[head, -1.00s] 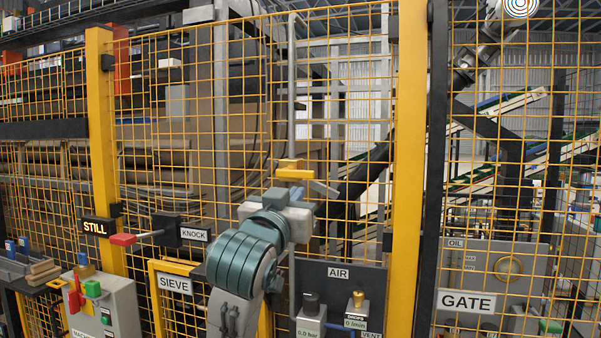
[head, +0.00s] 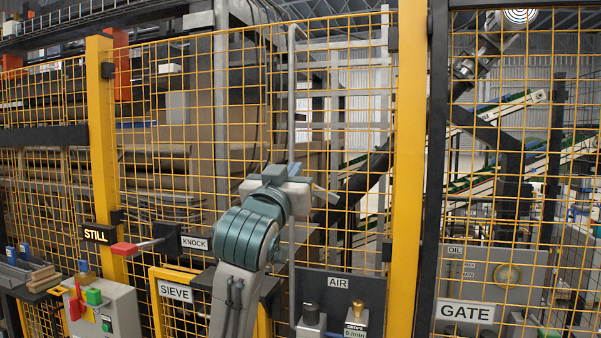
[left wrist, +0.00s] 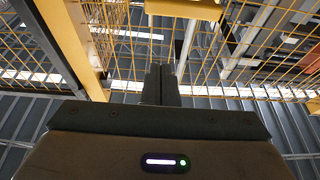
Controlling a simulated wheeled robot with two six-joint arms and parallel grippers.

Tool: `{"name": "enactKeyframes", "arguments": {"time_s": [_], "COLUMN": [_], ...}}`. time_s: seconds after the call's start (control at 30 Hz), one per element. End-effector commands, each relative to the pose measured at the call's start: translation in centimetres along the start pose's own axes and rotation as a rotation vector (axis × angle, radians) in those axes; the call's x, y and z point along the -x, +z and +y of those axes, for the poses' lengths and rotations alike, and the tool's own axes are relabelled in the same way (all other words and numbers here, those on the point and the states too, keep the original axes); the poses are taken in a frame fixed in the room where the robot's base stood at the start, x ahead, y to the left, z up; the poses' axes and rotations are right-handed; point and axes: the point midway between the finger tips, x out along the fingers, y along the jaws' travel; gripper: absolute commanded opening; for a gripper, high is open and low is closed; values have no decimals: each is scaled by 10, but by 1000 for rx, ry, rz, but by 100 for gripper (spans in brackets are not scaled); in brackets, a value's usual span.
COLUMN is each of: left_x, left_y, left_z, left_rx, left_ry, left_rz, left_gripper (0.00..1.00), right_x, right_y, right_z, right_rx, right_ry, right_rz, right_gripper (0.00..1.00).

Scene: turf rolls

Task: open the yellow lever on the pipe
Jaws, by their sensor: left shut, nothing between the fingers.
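The upright grey pipe (head: 291,90) stands in front of the mesh fence in the head view. The yellow lever does not show in the head view now; my left wrist and gripper cover that stretch of the pipe. In the left wrist view a yellow bar, seemingly the lever (left wrist: 184,9), lies crosswise at the top edge, at the pipe (left wrist: 184,45). My left gripper (head: 327,194) is shut and empty. Its fingers (left wrist: 161,84) point up toward the pipe and the yellow bar in the wrist view, seemingly apart from the bar. My right gripper is not in view.
A yellow fence post (head: 408,150) stands right of the pipe. Below are the AIR panel (head: 345,300) and the SIEVE frame (head: 176,292). A red-tipped KNOCK handle (head: 125,248) sticks out at the left. The mesh fence (head: 350,130) closes off the back.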

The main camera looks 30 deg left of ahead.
Motion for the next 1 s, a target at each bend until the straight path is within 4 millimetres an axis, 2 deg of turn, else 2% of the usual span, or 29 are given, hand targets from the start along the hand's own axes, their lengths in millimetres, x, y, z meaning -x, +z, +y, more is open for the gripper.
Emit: {"name": "enactKeyframes", "arguments": {"time_s": [0.03, 0.23, 0.3, 0.6, 1.0], "left_x": [-14, -59, -53, -43, -40], "left_y": [-5, -6, 8, 32, 38], "left_z": [0, 0, 0, 0, 0], "left_rx": [-1, 0, -3, -2, 0], "left_ry": [-1, -1, -1, -1, 0], "left_rz": [-5, -5, -4, -3, 0], "left_gripper": [0, 0, 0, 0, 0], "right_x": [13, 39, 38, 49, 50], "right_y": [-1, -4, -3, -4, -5], "right_z": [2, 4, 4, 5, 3], "right_rx": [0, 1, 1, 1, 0], "right_ry": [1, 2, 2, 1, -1], "right_rz": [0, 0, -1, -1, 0], "right_gripper": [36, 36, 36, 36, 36]}}
